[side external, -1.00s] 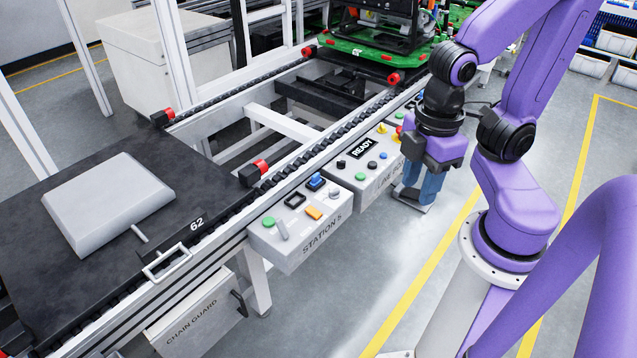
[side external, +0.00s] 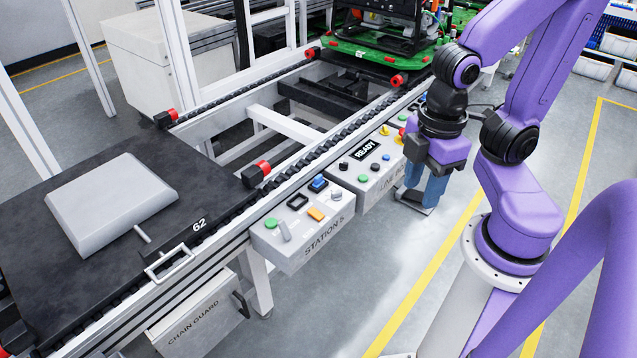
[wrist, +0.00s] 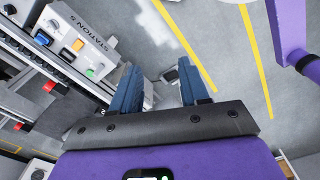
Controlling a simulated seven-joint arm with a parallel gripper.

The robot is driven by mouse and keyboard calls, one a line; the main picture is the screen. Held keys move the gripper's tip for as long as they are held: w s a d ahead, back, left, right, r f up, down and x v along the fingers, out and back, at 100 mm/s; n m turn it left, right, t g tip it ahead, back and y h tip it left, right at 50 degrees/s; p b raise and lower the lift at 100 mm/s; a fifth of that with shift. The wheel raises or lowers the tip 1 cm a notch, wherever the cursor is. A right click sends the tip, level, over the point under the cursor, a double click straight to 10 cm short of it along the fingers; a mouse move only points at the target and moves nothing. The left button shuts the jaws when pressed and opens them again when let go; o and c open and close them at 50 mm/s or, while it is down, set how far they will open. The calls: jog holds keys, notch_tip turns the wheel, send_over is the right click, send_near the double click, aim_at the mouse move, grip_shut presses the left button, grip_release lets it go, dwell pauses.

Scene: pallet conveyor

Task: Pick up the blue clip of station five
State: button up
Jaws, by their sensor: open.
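The station 5 box (side external: 303,232) is a light grey control box on the near side of the conveyor. A small blue piece (side external: 318,183) sits on its top, at the far edge; I cannot make out its exact shape. The box (wrist: 95,45) and blue piece (wrist: 42,38) also show at the upper left of the wrist view. My gripper (side external: 424,200) points down, beyond and to the right of the station 5 box, beside the second control box. Its blue fingers (wrist: 160,75) are open, with nothing between them but floor and a small dark object farther below.
The station 5 box also carries a green button (side external: 271,223), an orange piece (side external: 316,214) and a grey lever. The second box (side external: 375,180) has a READY display. Pallet 62 (side external: 110,265) holds a grey block on the conveyor. Open floor lies right of the boxes.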

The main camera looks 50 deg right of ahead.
jog(key=w+f+m, duration=0.2)
jog(key=w+m, duration=0.6)
jog(key=w, duration=0.5)
jog(key=w+f+m, duration=0.2)
jog(key=w+m, duration=0.6)
jog(key=w, duration=0.6)
jog(key=m, duration=1.5)
send_over(318, 176)
jog(key=f, duration=2.4)
jog(key=shift+s+d, duration=0.15)
jog(key=shift+d, duration=0.25)
jog(key=shift+a+f, duration=0.25)
jog(key=shift+f, duration=1.15)
jog(key=shift+a+f, duration=0.2)
jog(key=shift+f, duration=1.2)
grip_shut()
